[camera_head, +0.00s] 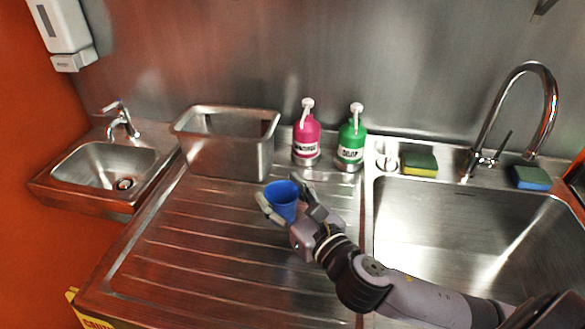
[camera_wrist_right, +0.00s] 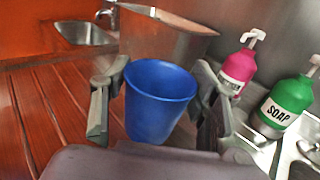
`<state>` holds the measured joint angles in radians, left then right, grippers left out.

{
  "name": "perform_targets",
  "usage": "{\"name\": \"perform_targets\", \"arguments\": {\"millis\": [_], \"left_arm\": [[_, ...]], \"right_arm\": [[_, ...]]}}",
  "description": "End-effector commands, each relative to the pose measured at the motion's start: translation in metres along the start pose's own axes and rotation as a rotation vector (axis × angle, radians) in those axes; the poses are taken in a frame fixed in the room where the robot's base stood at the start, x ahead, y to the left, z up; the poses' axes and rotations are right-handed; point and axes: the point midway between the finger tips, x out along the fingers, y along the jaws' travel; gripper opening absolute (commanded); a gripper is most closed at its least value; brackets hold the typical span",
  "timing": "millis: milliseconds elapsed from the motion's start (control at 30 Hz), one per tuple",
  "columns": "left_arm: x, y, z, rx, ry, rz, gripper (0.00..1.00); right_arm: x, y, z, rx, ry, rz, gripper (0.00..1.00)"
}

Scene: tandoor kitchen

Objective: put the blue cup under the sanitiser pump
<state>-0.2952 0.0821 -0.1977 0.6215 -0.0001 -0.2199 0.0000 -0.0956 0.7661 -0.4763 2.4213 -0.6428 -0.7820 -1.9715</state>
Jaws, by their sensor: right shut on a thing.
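The blue cup (camera_head: 281,198) is held roughly upright between the fingers of my right gripper (camera_head: 290,204), over the ridged drainboard. In the right wrist view the cup (camera_wrist_right: 158,100) sits between the two fingers (camera_wrist_right: 160,108) with its open rim up. Its height above the board is hard to tell. The pink pump bottle (camera_head: 307,137), whose label is blurred, stands against the back wall, behind and right of the cup; it also shows in the right wrist view (camera_wrist_right: 238,68). Its white nozzle (camera_head: 307,104) is well apart from the cup. My left gripper is not in view.
A green soap bottle (camera_head: 351,140) stands right of the pink one. A steel bin (camera_head: 228,157) stands to the left. The sink basin (camera_head: 462,235), sponges (camera_head: 420,162) and tall tap (camera_head: 545,90) are at right. The drainboard (camera_head: 200,245) is clear at front left.

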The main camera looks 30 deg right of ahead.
Motion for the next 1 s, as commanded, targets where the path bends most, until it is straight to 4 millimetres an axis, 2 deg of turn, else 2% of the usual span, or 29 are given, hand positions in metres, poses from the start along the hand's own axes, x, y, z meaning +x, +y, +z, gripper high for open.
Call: {"name": "perform_targets", "arguments": {"millis": [367,700,767,833,1000], "left_arm": [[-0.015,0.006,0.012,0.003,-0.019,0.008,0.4],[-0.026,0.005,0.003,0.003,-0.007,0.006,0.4],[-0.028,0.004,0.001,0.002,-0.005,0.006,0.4],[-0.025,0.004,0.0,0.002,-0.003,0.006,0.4],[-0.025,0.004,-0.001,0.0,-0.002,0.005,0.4]], "right_arm": [[0.068,-0.069,0.004,-0.004,-0.003,-0.005,0.26],[0.127,-0.127,0.004,0.0,-0.003,-0.004,0.26],[0.135,-0.135,0.004,0.0,-0.002,-0.004,0.26],[0.135,-0.134,-0.013,0.008,0.003,-0.001,0.26],[0.134,-0.134,-0.028,0.003,-0.001,-0.001,0.26]]}}
